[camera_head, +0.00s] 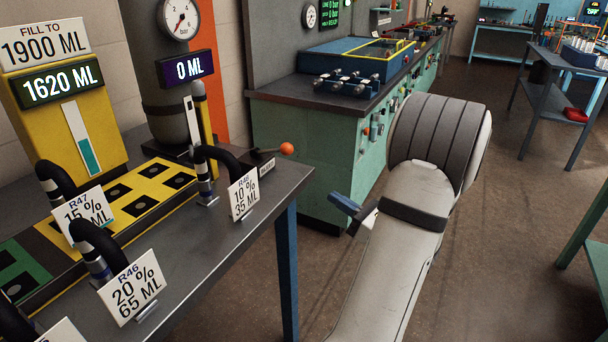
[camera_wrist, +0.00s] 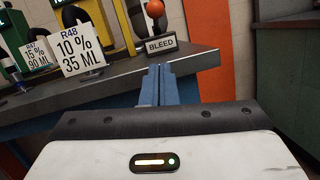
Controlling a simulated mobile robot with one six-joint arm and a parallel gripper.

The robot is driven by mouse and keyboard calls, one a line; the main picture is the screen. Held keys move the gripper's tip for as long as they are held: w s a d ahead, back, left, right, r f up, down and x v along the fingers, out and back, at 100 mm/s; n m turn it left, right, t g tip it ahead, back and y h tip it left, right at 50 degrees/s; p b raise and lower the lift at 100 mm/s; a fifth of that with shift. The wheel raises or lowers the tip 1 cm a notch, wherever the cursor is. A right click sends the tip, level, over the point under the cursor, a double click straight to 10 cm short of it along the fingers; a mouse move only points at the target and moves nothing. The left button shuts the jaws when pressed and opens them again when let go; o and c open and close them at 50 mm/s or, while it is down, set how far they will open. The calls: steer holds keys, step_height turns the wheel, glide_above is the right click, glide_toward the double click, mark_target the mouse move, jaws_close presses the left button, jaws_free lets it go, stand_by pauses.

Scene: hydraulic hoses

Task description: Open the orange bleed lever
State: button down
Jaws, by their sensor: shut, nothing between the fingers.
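The orange ball of the bleed lever (camera_head: 286,148) stands at the right end of the dark bench, on a dark handle. The ball also shows at the top edge of the wrist view (camera_wrist: 155,8), partly cut off. A BLEED label (camera_wrist: 161,45) is in front of the lever. My gripper (camera_head: 334,197) is beside the bench's right edge, lower than the lever and to its right, not touching it. In the wrist view its blue fingers (camera_wrist: 158,69) are together and empty, pointing toward the bench edge below the label.
Black hoses with the R48 card (camera_head: 243,197) and R46 card (camera_head: 132,286) stand along the bench (camera_head: 225,240). The yellow unit reads 1620 ML (camera_head: 61,83); the cylinder's display reads 0 ML (camera_head: 187,68). A green cabinet (camera_head: 310,150) stands behind. Open floor lies right.

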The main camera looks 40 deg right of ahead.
glide_toward(291, 153)
steer(key=w+f, duration=0.1)
steer(key=w+a+f, duration=0.1)
steer(key=w, duration=0.1)
steer(key=w+f, duration=0.1)
steer(key=w, duration=0.1)
steer(key=shift+w+a+f, duration=0.2)
steer(key=shift+a+f, duration=0.1)
steer(key=shift+a, duration=0.1)
steer(key=r, duration=0.1)
steer(key=w+r, duration=0.1)
steer(key=r, duration=0.1)
steer(key=shift+w+d+r, duration=0.1)
steer(key=shift+w+r, duration=0.1)
steer(key=shift+w, duration=0.2)
steer(key=shift+r, duration=0.1)
steer(key=shift+w+r+p, duration=0.1)
steer(key=shift+r+p, duration=0.8)
steer(key=shift+p, duration=0.1)
steer(key=shift+f, duration=0.1)
